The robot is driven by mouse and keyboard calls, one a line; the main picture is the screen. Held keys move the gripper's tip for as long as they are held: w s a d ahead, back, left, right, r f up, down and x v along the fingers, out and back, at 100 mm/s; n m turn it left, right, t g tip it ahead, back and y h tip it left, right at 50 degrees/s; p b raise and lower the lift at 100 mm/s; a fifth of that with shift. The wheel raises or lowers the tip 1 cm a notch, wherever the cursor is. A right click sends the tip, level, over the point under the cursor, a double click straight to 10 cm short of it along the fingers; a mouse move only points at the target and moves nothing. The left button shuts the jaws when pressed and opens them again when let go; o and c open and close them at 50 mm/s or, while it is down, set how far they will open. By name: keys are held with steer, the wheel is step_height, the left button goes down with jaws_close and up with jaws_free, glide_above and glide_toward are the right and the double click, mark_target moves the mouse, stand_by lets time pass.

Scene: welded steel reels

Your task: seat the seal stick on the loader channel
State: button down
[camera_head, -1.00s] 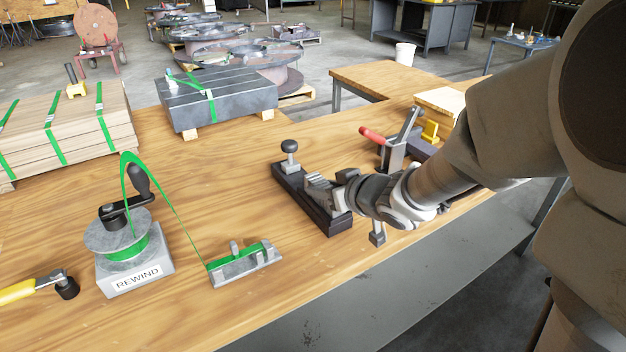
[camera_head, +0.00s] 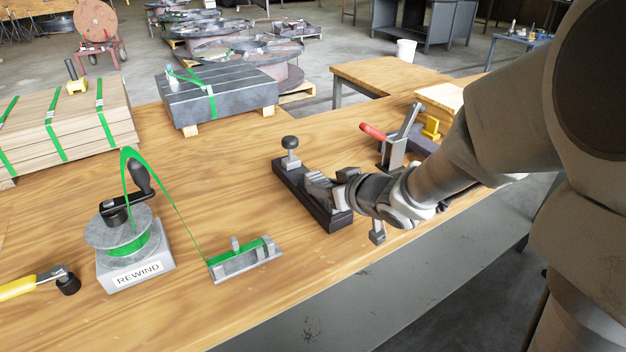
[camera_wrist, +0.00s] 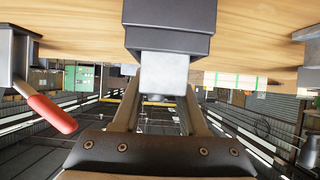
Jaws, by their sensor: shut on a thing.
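The loader channel (camera_head: 328,217) is a long dark block on the wooden bench, with a black knob on a metal post at its far end. The seal stick (camera_head: 318,184) is a ridged light grey piece over the channel's middle. My gripper (camera_head: 341,187) is shut on it from the right. In the wrist view, the pale seal stick (camera_wrist: 164,74) sits between the fingers of my gripper (camera_wrist: 160,92), its end against or just in front of the dark channel (camera_wrist: 168,28). Whether it rests in the channel or hovers just above is hidden.
A clamp with a red handle (camera_head: 373,133) stands behind my forearm. A small metal holder with green strap (camera_head: 245,262) and the rewind reel (camera_head: 130,245) stand to the left. A strapped steel stack (camera_head: 220,98) is behind. Bench between them is clear.

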steer(key=shift+f, duration=0.2)
stand_by(0.6)
steer(key=shift+c, duration=1.8)
jaws_free()
steer(key=c, duration=0.5)
steer(key=o, duration=0.5)
steer(key=shift+s+d, duration=0.1)
steer(key=shift+s+d+r, duration=0.15)
steer(key=shift+s+d, duration=0.05)
steer(key=shift+s, duration=0.05)
steer(key=o, duration=0.4)
steer(key=shift+s+d+r, duration=0.15)
steer(key=shift+s+r, duration=0.1)
steer(key=shift+s, duration=0.05)
steer(key=shift+c, duration=0.2)
steer(key=shift+v, duration=2.65)
